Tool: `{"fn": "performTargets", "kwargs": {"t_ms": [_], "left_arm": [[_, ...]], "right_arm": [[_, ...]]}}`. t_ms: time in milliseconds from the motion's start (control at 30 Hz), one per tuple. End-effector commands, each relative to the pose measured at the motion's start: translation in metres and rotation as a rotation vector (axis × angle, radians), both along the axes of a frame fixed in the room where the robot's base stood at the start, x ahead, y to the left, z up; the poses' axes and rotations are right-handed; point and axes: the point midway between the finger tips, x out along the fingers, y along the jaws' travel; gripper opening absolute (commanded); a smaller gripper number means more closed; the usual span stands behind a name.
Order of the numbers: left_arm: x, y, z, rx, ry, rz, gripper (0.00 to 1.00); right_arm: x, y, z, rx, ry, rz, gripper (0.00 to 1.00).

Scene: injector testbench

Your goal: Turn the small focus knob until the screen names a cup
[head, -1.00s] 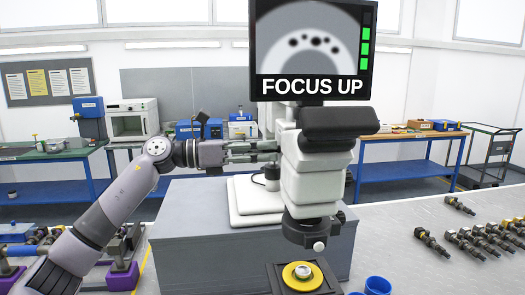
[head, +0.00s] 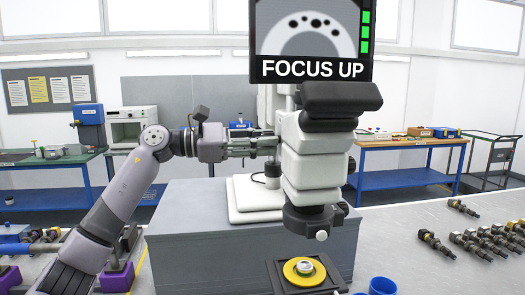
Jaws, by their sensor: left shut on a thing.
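The screen (head: 311,40) sits above the microscope and reads FOCUS UP. Its grey picture shows a pale arch with dark holes, and green bars stand at its right side. Its top edge is cut off. The microscope (head: 312,170) is white with a black eyepiece hood. My left gripper (head: 268,145) comes in from the left and is shut at the microscope's left side. The small focus knob is hidden by the fingers and cannot be made out. A dark cylinder (head: 272,170) stands just below the fingers. My right gripper is not in view.
Under the lens, a yellow ring part (head: 293,277) sits on a dark stage. Blue cups (head: 383,286) stand to its right. Several injectors (head: 470,243) lie on the right of the bench. A grey block (head: 190,222) supports the microscope.

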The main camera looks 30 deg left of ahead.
Motion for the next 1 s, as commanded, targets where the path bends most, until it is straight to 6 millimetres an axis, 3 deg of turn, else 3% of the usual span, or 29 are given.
{"fn": "performTargets", "kwargs": {"t_ms": [500,1000], "left_arm": [[0.0,0.0,0.0,0.196,-0.261,0.0,0.01],[0.0,0.0,0.0,0.228,-0.302,0.0,0.01]], "right_arm": [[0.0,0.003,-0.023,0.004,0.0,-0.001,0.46],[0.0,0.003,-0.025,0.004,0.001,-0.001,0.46]]}}
